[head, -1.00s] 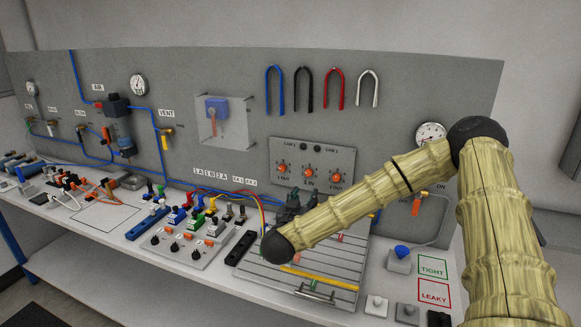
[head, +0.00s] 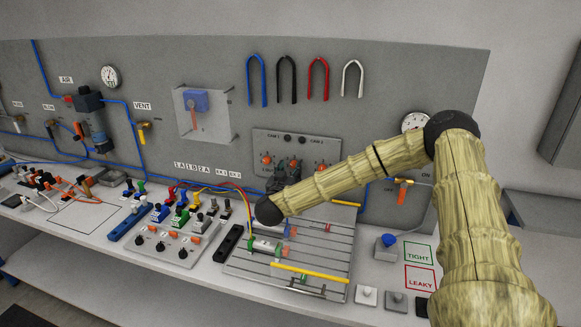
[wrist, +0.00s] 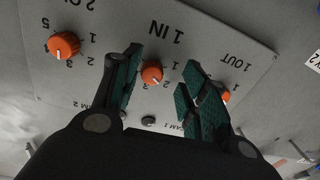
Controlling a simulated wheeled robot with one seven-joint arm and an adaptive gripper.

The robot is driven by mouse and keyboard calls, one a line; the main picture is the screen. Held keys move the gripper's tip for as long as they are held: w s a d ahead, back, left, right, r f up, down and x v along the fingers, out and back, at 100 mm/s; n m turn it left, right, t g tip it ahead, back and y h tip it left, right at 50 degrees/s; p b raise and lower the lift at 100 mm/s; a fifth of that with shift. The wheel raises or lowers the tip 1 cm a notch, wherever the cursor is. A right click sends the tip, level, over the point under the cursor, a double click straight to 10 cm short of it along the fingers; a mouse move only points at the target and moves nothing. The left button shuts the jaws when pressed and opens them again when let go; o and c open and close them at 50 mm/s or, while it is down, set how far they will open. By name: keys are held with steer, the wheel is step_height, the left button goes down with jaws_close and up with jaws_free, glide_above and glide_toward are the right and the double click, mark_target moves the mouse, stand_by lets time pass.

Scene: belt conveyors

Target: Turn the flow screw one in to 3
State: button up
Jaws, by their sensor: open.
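The flow screw 1 IN is an orange knob (wrist: 152,73) on a grey panel (wrist: 205,45), under the printed label 1 IN, which appears upside down in the wrist view. My gripper (wrist: 161,62) is open, with its two green-padded fingers on either side of this knob in the picture. No contact shows, and the gap in depth is hard to judge. The knob's small pointer mark is too small to read surely. In the head view my gripper (head: 285,178) is dark, in front of the panel (head: 262,140), and partly covers the middle knob.
Orange knobs for 1 OUT (wrist: 226,96) and another screw (wrist: 65,45) flank the middle one. Below the panel lies a slotted plate (head: 325,262) with a yellow bar (head: 310,273) and a green-and-white cylinder (head: 265,246). Coloured hoses (head: 215,188) run close on the left.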

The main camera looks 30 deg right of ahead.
steer(key=shift+w+d+f, duration=0.1)
steer(key=shift+w+d, duration=0.2)
steer(key=shift+w, duration=0.2)
steer(key=shift+d, duration=0.15)
steer(key=shift+s+d+r, duration=0.1)
steer(key=shift+s+r, duration=0.3)
steer(key=shift+s, duration=0.2)
steer(key=shift+s+r, duration=0.4)
steer(key=shift+s, duration=0.15)
steer(key=shift+w+f, duration=0.55)
steer(key=shift+w, duration=0.1)
steer(key=c, duration=0.9)
steer(key=shift+r, duration=0.1)
jaws_close()
